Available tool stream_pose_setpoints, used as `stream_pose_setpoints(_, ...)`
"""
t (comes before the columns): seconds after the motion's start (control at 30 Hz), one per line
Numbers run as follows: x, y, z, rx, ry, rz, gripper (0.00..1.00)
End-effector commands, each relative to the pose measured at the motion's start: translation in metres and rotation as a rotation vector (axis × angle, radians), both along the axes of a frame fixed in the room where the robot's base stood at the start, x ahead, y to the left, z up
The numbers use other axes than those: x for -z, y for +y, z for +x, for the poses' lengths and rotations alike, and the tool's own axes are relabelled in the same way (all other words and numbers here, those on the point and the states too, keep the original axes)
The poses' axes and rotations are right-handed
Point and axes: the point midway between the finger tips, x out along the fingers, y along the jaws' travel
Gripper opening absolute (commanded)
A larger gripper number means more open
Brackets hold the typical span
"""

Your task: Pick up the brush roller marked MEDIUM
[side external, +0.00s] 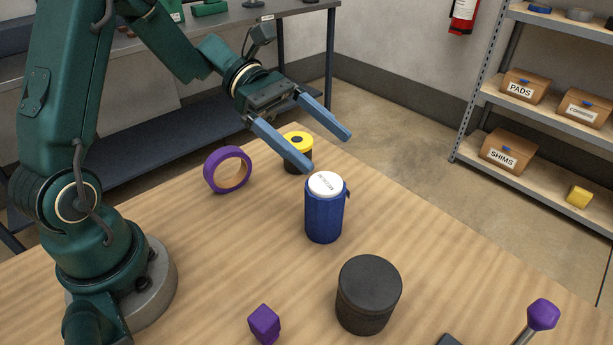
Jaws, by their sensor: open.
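A blue ribbed roller (324,215) stands upright near the middle of the wooden table. Its white top (326,184) carries small dark lettering that I cannot read for certain. A small dark tab juts from its right side. My gripper (330,152) is open with its two blue fingers apart and nothing between them. It is above the table, with its near fingertip just above and behind the roller's top in the picture. I cannot tell whether the finger touches it.
A yellow-topped black cylinder (298,152) stands behind the near finger. A purple ring (228,170) is to the left. A dark lidded canister (368,295), a purple block (264,324) and a purple-knobbed lever (541,316) are in front.

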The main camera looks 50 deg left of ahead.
Motion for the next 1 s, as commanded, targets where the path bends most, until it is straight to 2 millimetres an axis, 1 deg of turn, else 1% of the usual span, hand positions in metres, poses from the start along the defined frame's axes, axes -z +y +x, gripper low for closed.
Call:
stream_pose_setpoints(0.03,0.015,-0.001,-0.001,0.001,0.01,-0.005,1.0)
stream_pose_setpoints(0.1,0.032,-0.001,-0.001,0.001,0.008,-0.003,1.0)
stream_pose_setpoints(0.2,0.052,-0.001,-0.001,0.003,0.003,-0.001,1.0)
stream_pose_setpoints(0.3,0.065,-0.001,-0.001,0.004,-0.001,0.001,1.0)
stream_pose_setpoints(0.47,0.073,-0.004,0.0,0.005,-0.005,0.003,1.0)
stream_pose_setpoints(0.8,0.087,-0.039,0.006,0.009,-0.005,0.003,1.0)
stream_pose_setpoints(1.0,0.091,-0.047,0.007,0.005,-0.005,0.005,1.0)
